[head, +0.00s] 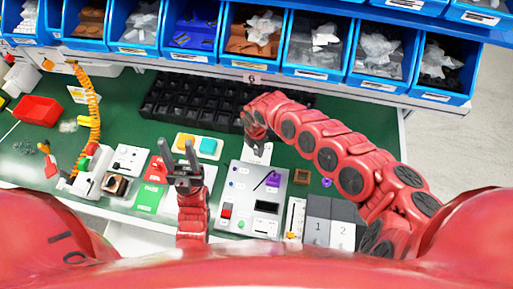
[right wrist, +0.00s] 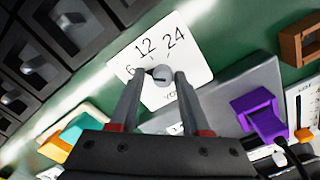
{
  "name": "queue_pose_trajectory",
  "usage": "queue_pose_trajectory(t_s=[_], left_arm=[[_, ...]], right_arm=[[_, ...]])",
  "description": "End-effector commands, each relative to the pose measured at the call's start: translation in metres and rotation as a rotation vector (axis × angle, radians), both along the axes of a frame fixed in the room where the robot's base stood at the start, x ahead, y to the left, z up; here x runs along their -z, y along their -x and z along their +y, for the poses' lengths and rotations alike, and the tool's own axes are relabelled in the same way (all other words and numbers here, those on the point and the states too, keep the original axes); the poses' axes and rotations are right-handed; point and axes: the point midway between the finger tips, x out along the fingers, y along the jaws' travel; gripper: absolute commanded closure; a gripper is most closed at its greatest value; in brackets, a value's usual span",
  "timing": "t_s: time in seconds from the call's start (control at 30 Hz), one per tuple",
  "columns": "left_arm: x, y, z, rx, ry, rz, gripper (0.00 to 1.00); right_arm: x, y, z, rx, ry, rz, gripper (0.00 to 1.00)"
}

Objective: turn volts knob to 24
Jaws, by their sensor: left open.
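The volts knob (right wrist: 164,80) is a small round grey knob on a white dial plate (right wrist: 190,45) marked 6, 12 and 24. A dark line shows on the knob, but its exact heading is hard to tell. The plate also shows in the head view (head: 257,154). My right gripper (right wrist: 160,74) has one finger on each side of the knob, with some gap visible on the left; contact is unclear. Part of the plate's lower lettering is hidden. My left gripper (head: 181,158) is open and empty, above the green board, left of the grey panel.
A grey panel (head: 236,208) with a purple part (head: 272,180) and a red switch (head: 226,211) lies just in front of the dial plate. A black compartment tray (head: 200,105) is behind it. Blue bins line the back. A brown square frame (head: 301,177) is at right.

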Motion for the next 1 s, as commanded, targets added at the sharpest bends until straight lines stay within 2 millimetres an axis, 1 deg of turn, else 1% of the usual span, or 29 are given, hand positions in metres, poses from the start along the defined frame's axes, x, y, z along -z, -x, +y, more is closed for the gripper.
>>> queue_pose_trajectory(t_s=[0.03,0.13,0.17,0.47,0.63,0.77,0.87,1.0], left_arm=[[-0.0002,0.0,0.0,0.0,0.0,0.0,0.5],[-0.0002,0.0,0.0,0.0,0.0,0.0,0.5],[-0.0002,0.0,0.0,0.0,0.0,0.0,0.5],[0.0002,-0.0001,0.0,0.0,0.0,0.0,0.5],[0.0011,0.0,0.0,0.0,0.0,0.0,0.5],[0.002,-0.0001,0.0,0.0,0.0,0.0,0.5],[0.0027,0.0,0.0,0.0,0.0,0.0,0.5],[0.0035,0.0,0.0,0.0,0.0,0.0,0.5]], right_arm=[[0.0008,0.0024,-0.0016,0.0,0.005,0.008,0.81],[0.001,0.003,-0.002,0.001,0.005,0.01,0.99],[0.0011,0.003,-0.0019,0.001,0.005,0.01,1.0],[0.0012,0.0027,-0.0017,0.012,0.005,0.008,1.0],[0.0007,0.0016,-0.0017,0.062,0.005,0.006,1.0],[0.0006,0.0015,-0.0025,0.138,0.006,0.006,1.0],[0.0014,0.0034,-0.0022,0.215,0.008,0.01,1.0],[0.0004,0.001,-0.0021,0.344,0.006,0.005,1.0]])
